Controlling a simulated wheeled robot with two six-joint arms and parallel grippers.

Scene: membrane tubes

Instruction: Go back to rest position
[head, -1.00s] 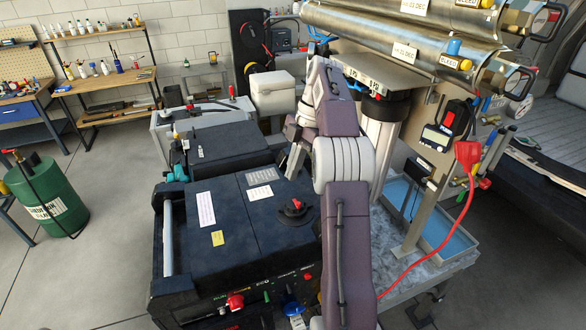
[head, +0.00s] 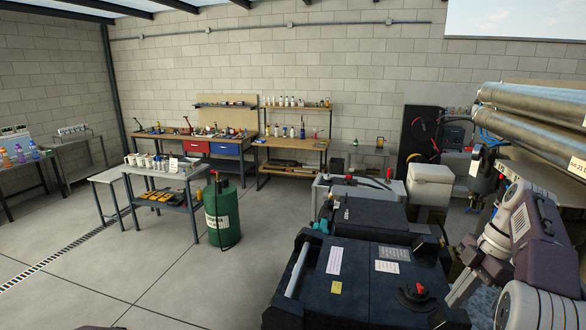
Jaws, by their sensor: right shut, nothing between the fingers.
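My right arm stands at the right edge of the head view. Its gripper (head: 462,289) hangs low beside the right side of the dark equipment case (head: 352,262). The gripper is shut with nothing seen between its fingers, which are small and partly lost against the background. I cannot tell whether it touches the case. My left gripper is not in view.
Steel membrane tubes (head: 535,104) lie at the upper right, close above my right arm. A white box (head: 430,187) stands behind the case. A green tank (head: 222,214) and a small cart (head: 165,172) stand left. Open floor (head: 150,270) lies at the lower left.

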